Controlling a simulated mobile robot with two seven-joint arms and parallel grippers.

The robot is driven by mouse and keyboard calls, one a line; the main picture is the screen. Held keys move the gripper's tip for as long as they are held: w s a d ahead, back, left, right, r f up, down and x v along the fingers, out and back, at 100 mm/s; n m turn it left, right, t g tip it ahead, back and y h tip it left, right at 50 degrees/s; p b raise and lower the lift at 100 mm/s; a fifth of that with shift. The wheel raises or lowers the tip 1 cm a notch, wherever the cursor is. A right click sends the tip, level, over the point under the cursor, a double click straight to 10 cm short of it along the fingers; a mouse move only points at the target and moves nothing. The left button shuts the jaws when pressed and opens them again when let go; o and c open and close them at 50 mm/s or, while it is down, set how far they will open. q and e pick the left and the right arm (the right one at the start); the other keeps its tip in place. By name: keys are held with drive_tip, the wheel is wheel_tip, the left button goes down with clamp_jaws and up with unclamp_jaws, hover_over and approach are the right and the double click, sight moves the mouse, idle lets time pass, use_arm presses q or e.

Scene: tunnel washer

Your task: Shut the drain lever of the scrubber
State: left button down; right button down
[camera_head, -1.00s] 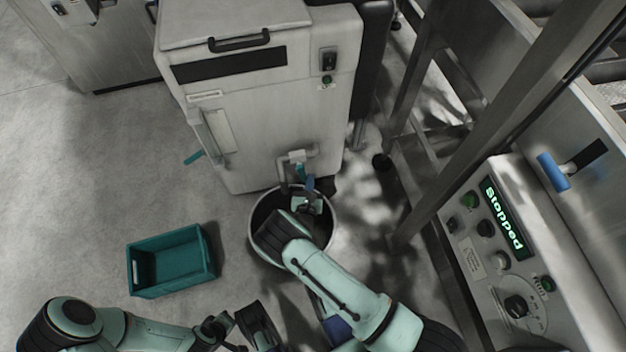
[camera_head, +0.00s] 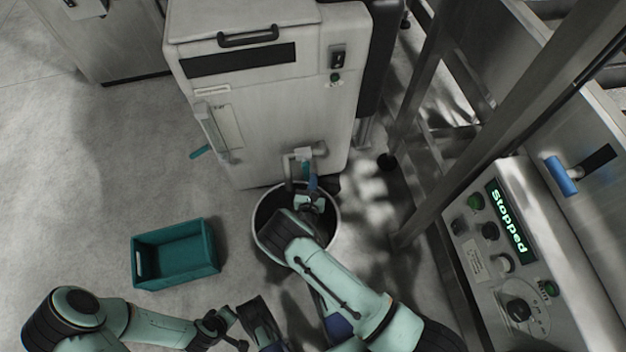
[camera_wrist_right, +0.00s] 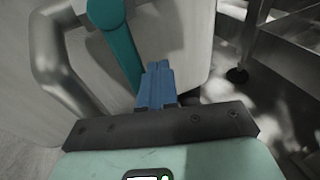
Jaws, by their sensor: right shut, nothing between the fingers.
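The scrubber (camera_head: 265,115) is a pale grey cabinet. Its drain lever (camera_head: 306,170) is a teal bar on the grey pipe at the lower front. In the right wrist view the lever (camera_wrist_right: 120,42) slants from its pivot at the top down to the right, its lower end near my fingers. My right gripper (camera_head: 312,184) is shut and empty, its blue fingertips (camera_wrist_right: 157,72) just beside the lever's lower end; I cannot tell if they touch. My left arm (camera_head: 150,325) is low at the left; its fingertips are not clear at the bottom edge.
A round bucket (camera_head: 335,235) stands under the drain pipe (camera_head: 289,172), below my right forearm. A teal crate (camera_head: 176,274) sits on the floor at left. A metal frame (camera_head: 440,170) and a control panel reading "Stopped" (camera_head: 508,215) stand at right.

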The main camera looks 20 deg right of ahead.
drive_tip(key=p+v, duration=0.5)
drive_tip(key=v, duration=0.5)
idle(0.6)
